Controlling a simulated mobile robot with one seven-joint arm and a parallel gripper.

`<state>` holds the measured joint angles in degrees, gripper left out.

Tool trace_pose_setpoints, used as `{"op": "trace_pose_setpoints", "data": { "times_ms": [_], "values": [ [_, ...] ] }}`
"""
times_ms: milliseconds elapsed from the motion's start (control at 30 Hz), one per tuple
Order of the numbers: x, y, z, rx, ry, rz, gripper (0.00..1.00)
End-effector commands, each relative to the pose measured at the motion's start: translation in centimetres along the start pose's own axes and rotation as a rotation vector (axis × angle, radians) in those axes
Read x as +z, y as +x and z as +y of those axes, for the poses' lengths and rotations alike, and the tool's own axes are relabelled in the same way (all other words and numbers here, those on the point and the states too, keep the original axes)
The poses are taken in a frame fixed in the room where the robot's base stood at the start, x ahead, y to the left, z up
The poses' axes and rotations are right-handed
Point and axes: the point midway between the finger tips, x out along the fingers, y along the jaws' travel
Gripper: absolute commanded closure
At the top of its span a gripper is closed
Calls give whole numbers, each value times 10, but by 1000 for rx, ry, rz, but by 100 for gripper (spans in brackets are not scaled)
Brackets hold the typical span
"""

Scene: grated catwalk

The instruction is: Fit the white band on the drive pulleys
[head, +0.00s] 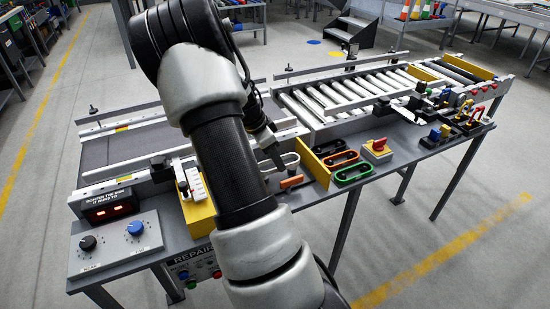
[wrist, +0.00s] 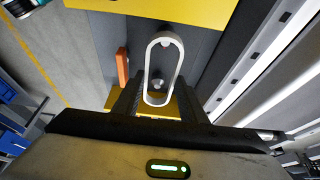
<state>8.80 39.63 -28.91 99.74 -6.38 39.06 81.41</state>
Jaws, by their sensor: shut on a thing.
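The white band (wrist: 149,68) is a long oval loop, with its near end between the fingers of my gripper (wrist: 158,103), which is shut on it. One round metal drive pulley (wrist: 157,84) shows inside the loop near my fingers. A second pulley (wrist: 166,43) shows inside its far end. I cannot tell whether the band is seated on either or only above them. In the head view the band (head: 291,159) shows just beyond my gripper (head: 276,158), whose fingertips are partly hard to make out.
An orange block (wrist: 122,67) stands left of the band. Yellow plates (head: 314,168) flank the spot. Black, orange and green bands (head: 354,174) lie to the right.

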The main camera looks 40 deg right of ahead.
Motion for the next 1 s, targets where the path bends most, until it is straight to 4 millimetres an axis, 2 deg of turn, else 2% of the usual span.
{"op": "trace_pose_setpoints", "data": {
  "times_ms": [1000],
  "values": [
    [14,35,0,0,-1,1,83]
  ]
}}
